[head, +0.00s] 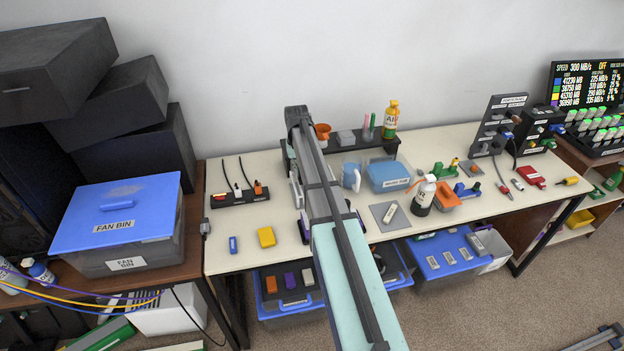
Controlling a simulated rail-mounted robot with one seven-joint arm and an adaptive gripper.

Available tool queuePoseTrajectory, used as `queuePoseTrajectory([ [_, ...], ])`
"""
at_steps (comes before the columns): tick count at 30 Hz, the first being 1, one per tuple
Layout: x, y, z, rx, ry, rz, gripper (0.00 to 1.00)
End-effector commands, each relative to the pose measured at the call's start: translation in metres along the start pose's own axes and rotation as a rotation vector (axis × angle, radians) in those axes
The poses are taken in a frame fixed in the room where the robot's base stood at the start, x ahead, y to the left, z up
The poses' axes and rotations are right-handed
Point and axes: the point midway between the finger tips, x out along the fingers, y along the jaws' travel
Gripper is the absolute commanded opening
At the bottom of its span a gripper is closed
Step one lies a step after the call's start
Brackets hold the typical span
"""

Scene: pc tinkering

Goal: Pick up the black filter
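I cannot pick out a black filter with certainty in the head view. No small dark part on the workbench (285,235) can be told as the filter at this size. A long grey and pale green beam, likely part of my own body, crosses the middle of the view and hides part of the bench.
A blue-lidded fan bin (118,217) stands left, below stacked dark boxes (45,65). Blue bins (445,254) sit below.

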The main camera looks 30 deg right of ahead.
Motion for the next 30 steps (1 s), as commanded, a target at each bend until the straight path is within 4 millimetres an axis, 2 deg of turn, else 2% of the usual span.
queuePoseTrajectory([
  [30, -0.012, -0.003, 0.000, 0.000, 0.000, 0.000, 0.00],
])
